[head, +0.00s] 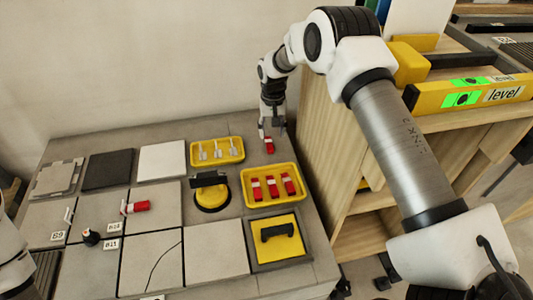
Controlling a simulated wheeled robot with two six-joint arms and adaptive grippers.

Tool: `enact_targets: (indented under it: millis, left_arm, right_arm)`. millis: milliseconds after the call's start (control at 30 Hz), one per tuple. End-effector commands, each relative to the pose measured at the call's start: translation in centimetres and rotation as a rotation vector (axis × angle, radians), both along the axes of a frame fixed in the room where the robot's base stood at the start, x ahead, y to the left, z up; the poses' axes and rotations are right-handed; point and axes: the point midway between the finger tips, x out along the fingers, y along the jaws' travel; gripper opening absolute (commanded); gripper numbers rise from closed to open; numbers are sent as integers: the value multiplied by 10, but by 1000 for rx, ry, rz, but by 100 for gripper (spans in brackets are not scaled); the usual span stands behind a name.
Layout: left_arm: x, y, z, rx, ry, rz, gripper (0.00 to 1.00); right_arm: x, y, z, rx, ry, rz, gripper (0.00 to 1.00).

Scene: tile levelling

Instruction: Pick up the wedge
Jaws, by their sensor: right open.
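Several red wedges with white labels lie in a yellow tray (246,201) on the right part of the tiled table; one of them is the middle wedge (272,187). Another red wedge (139,207) lies on the tiles at the left, by a white clip. My right gripper (271,128) is open and points down at the table's back right, behind the tray. A small red piece (268,146) shows right at its fingertips; I cannot tell whether it touches them. My left gripper is out of view; only part of my left arm shows at the left edge.
A second yellow tray (217,160) holds pale clips. A yellow suction cup (212,197) and a yellow float (278,239) with a black handle stand on the table. A wooden shelf (345,150) with a yellow level (470,96) rises close at the right.

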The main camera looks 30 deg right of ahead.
Motion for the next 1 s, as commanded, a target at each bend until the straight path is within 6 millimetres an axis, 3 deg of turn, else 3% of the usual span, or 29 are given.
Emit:
enact_targets:
  millis: [400, 667, 800, 1000]
  left_arm:
    - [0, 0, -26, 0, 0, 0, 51]
    - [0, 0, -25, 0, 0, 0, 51]
    - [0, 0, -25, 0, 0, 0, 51]
    - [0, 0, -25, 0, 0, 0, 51]
  right_arm:
    - [6, 6, -64, 0, 2, 1, 52]
    - [6, 6, -68, 0, 1, 1, 52]
    - [6, 5, -68, 0, 1, 1, 7]
    - [6, 6, -68, 0, 1, 1, 6]
